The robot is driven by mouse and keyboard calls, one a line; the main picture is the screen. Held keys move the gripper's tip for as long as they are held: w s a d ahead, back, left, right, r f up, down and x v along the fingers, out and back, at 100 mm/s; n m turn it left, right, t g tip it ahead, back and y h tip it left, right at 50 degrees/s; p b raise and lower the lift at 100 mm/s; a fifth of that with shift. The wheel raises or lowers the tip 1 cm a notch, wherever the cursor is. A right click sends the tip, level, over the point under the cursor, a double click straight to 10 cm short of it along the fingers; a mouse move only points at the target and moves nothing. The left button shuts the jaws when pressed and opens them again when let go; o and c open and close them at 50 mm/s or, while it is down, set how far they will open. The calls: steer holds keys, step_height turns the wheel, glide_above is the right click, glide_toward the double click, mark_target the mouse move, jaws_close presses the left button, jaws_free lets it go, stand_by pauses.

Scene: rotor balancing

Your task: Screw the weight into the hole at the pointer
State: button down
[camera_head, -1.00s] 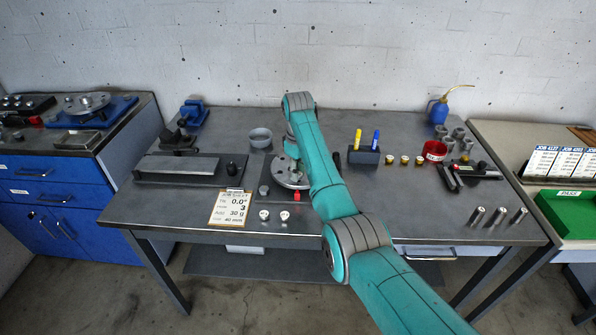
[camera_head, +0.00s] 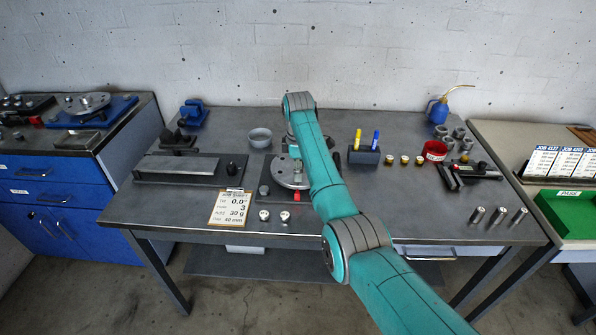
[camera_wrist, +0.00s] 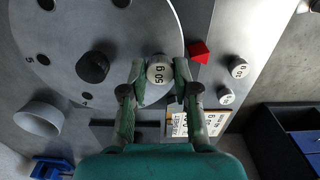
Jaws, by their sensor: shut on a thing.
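In the wrist view my gripper (camera_wrist: 159,82) is shut on a silver weight (camera_wrist: 159,69) whose top label appears to read 50 g. The weight is at the edge of the round grey rotor disc (camera_wrist: 75,45), beside the red pointer (camera_wrist: 199,52). It hides any hole beneath it, so I cannot tell whether it is seated or just above. The disc has dark numbered holes and a black central knob (camera_wrist: 93,67). In the head view my arm partly covers the disc (camera_head: 287,174), and the gripper's fingers are hard to make out.
Two loose weights (camera_head: 264,215) (camera_head: 285,216) stand in front of the rotor, near the job sheet (camera_head: 228,208). A grey cup (camera_head: 260,138) stands behind it. A pen block (camera_head: 363,156), brass pieces and a red cup (camera_head: 434,151) are to the right.

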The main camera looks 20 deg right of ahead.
steer(key=n, duration=0.5)
steer(key=shift+n, duration=0.3)
steer(key=n, duration=0.4)
steer(key=shift+n, duration=1.2)
steer(key=n, duration=0.3)
steer(key=shift+n, duration=1.1)
steer(key=shift+n, duration=1.1)
steer(key=shift+f, duration=0.45)
